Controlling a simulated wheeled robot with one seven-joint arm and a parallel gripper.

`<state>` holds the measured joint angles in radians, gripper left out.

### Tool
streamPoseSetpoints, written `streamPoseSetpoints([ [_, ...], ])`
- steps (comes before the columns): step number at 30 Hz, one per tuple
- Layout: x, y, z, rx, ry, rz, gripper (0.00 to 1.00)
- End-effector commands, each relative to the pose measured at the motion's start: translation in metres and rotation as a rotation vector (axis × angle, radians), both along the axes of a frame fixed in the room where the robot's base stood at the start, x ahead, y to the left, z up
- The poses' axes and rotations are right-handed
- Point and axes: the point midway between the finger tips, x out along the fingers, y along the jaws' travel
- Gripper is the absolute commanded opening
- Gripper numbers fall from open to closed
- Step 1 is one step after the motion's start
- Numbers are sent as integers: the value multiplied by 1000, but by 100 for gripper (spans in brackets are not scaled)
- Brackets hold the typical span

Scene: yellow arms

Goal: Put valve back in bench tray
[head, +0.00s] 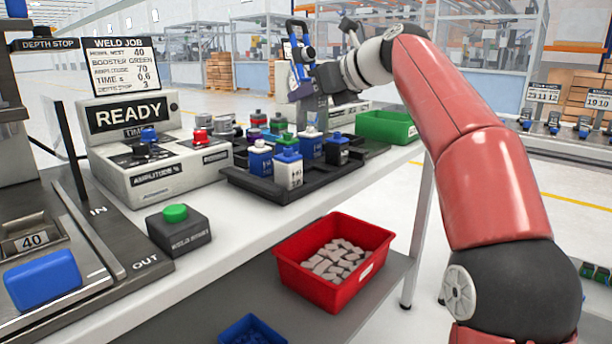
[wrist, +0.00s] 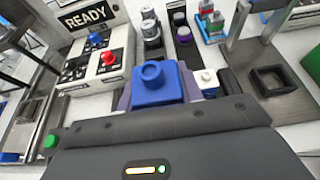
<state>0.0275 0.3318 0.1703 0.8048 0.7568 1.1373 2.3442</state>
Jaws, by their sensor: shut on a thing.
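In the wrist view, a blue valve block (wrist: 155,88) with a round raised port on top sits between the grey-purple fingers of my gripper (wrist: 158,96). My gripper is shut on it. In the head view, my gripper (head: 316,108) points down over the back part of the black bench tray (head: 240,182), at the far side of the bench. Several blue-and-white valves stand in the tray, one at the front (head: 288,170) and one to its left (head: 261,160). Whether the held valve touches the tray is hard to tell.
The weld control box (head: 150,150) with its READY display stands left of the tray. A black box with a green button (head: 178,228) is in front. A green bin (head: 388,128) is to the right. A red bin of grey parts (head: 333,262) sits on the lower shelf.

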Motion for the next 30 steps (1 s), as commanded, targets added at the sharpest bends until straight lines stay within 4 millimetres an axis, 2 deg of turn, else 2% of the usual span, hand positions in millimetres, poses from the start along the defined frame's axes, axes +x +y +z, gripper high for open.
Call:
streamPoseSetpoints([
  [1,-1,0,-24,1,2,-2,8],
  [3,-1,0,-43,1,3,-1,8],
  [9,-1,0,-82,1,1,-1,8],
  [15,0,0,-96,2,-1,-1,8],
  [22,0,0,-130,1,-1,0,8],
  [30,0,0,-134,2,-1,0,8],
])
